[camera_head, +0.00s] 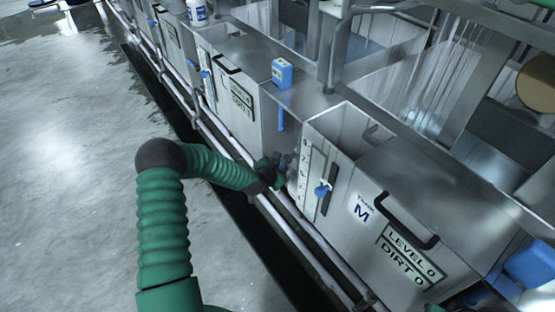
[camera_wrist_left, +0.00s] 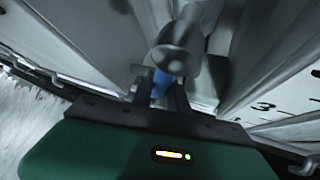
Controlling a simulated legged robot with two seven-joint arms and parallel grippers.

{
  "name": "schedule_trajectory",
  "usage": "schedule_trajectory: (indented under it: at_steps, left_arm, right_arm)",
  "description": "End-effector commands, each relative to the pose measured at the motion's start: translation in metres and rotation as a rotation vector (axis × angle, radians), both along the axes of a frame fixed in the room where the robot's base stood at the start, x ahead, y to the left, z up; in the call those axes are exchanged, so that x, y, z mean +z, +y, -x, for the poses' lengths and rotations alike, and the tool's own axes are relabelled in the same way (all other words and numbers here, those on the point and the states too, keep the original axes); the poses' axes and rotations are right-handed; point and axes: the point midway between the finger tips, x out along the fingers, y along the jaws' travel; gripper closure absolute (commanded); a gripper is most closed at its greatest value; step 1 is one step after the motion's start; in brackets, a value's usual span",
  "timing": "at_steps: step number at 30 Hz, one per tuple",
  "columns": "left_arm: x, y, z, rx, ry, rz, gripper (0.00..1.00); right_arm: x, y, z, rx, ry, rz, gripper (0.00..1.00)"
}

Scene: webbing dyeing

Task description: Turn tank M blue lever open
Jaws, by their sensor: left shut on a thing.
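Tank M (camera_head: 345,225) is a grey metal tank with a white "TANK M" label and a sign reading LEVEL 0, DIRT 0. My left gripper (camera_head: 281,172) reaches its lower front left side. In the left wrist view, the gripper (camera_wrist_left: 163,95) is shut on a blue lever (camera_wrist_left: 162,82), just below a round metal valve part (camera_wrist_left: 175,58). In the head view the gripper hides most of this lever. The lever's exact angle cannot be told. My right gripper is not in view.
A blue knob (camera_head: 322,191) sits on tank M's scale slot, right of my gripper. A blue box (camera_head: 282,73) stands on the tank edge, with a blue handle (camera_head: 281,120) below. Pipes (camera_head: 300,230) run along the tank fronts. Wet floor (camera_head: 70,160) at left is clear.

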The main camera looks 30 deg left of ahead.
Motion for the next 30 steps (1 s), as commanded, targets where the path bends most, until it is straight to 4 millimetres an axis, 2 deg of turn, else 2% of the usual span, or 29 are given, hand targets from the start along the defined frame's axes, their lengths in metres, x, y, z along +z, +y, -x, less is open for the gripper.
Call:
schedule_trajectory:
  at_steps: [3,15,30]
  left_arm:
    - [0.0,-0.007,0.004,0.002,0.041,0.099,1.0]
    - [-0.005,-0.024,0.01,-0.001,0.135,0.324,1.0]
    - [-0.007,-0.029,0.013,0.002,0.161,0.386,1.0]
  right_arm:
    - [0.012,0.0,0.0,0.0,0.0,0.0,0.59]
    - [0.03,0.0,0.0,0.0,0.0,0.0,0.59]
    - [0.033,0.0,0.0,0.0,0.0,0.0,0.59]
